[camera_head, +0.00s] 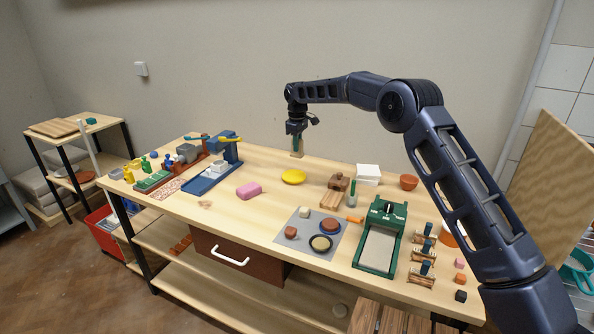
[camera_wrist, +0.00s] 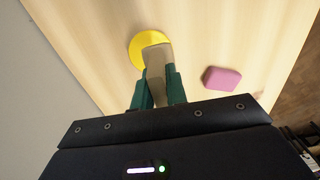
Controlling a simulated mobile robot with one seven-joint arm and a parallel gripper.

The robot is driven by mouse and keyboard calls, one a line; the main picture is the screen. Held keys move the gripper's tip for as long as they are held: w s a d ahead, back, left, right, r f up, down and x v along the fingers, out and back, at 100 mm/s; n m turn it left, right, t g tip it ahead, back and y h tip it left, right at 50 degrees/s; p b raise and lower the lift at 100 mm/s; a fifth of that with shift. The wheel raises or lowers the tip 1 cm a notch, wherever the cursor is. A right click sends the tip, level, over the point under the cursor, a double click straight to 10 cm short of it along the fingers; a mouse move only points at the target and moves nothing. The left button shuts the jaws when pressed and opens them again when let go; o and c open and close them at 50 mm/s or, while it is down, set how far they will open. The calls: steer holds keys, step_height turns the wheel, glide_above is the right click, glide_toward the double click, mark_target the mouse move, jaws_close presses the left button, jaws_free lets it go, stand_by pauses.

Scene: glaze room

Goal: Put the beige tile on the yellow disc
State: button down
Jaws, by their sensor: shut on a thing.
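The beige tile (camera_wrist: 156,60) is held between the green fingers of my gripper (camera_wrist: 157,88) in the wrist view. In the head view my gripper (camera_head: 297,138) points down over the back part of the table, with the tile (camera_head: 297,153) showing at its tips. The yellow disc (camera_head: 293,176) lies flat on the table, just in front of the gripper in the head view. In the wrist view the tile overlaps part of the yellow disc (camera_wrist: 138,42). The tile looks raised above the table; its exact height is hard to tell.
A pink block (camera_head: 249,190) lies left of the disc; it also shows in the wrist view (camera_wrist: 221,79). A wooden block (camera_head: 331,200) stands to the right. A blue machine (camera_head: 212,172) is further left, a grey mat (camera_head: 292,243) nearer the front. Bare tabletop surrounds the disc.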

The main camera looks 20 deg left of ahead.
step_height(320, 180, down, 11)
steer(key=shift+f, duration=0.2)
stand_by(0.4)
steer(key=shift+f, duration=0.1)
steer(key=c, duration=1.4)
jaws_free()
step_height(320, 180, up, 12)
steer(key=shift+r, duration=0.1)
steer(key=shift+d, duration=0.1)
